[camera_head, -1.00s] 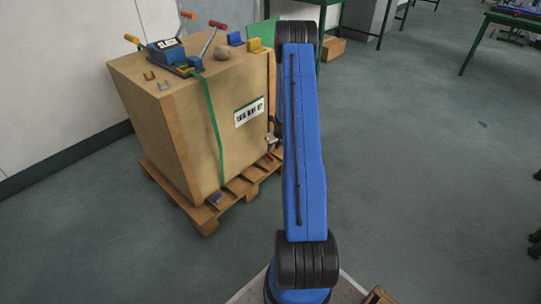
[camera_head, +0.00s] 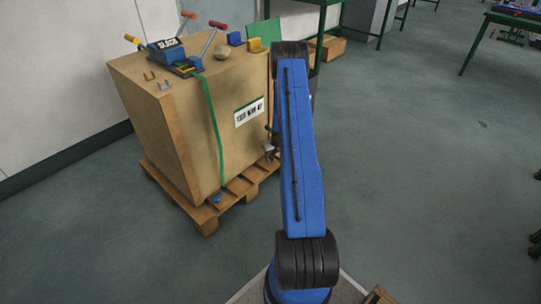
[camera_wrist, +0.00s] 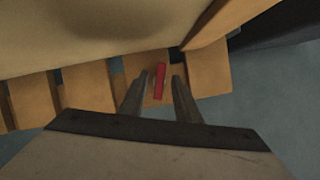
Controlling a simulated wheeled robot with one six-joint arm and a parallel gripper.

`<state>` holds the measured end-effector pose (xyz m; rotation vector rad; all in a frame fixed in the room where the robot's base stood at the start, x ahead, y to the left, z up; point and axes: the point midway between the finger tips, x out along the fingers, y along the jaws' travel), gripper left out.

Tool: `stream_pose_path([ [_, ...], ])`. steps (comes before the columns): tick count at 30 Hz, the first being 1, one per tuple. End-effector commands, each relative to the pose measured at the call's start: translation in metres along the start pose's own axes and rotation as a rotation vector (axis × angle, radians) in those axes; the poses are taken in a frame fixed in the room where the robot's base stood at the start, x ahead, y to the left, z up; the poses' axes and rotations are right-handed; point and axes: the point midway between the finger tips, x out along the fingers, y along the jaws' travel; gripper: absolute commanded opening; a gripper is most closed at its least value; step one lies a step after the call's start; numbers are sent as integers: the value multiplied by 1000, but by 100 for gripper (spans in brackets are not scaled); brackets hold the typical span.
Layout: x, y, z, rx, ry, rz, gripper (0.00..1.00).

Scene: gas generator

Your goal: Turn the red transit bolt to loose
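The red transit bolt (camera_wrist: 160,82) shows in the wrist view as a small upright red bar by the wooden pallet at the foot of the large crate. My gripper (camera_wrist: 160,76) is open, its two grey fingers standing on either side of the bolt with a visible gap to each. I cannot tell whether the fingertips are level with the bolt or still above it. In the head view my gripper (camera_head: 270,149) is partly hidden behind my blue arm, low at the crate's right side. The bolt is not clearly visible there.
The tan crate (camera_head: 165,125) stands on a wooden pallet (camera_head: 206,217). A green strap (camera_head: 213,130) runs down its front. A blue device (camera_head: 170,57) with coloured-handled levers sits on top. Open floor (camera_head: 430,190) lies to the right.

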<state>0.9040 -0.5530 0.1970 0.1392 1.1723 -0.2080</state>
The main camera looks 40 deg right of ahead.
Motion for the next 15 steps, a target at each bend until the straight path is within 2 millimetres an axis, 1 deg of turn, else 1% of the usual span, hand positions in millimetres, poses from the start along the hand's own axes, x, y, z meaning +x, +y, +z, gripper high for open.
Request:
stream_pose_path([
  [1, 0, 0, 0, 0, 0, 0, 25],
  [4, 0, 0, 0, 0, 0, 0, 1],
  [15, 0, 0, 0, -18, 0, 7, 0],
])
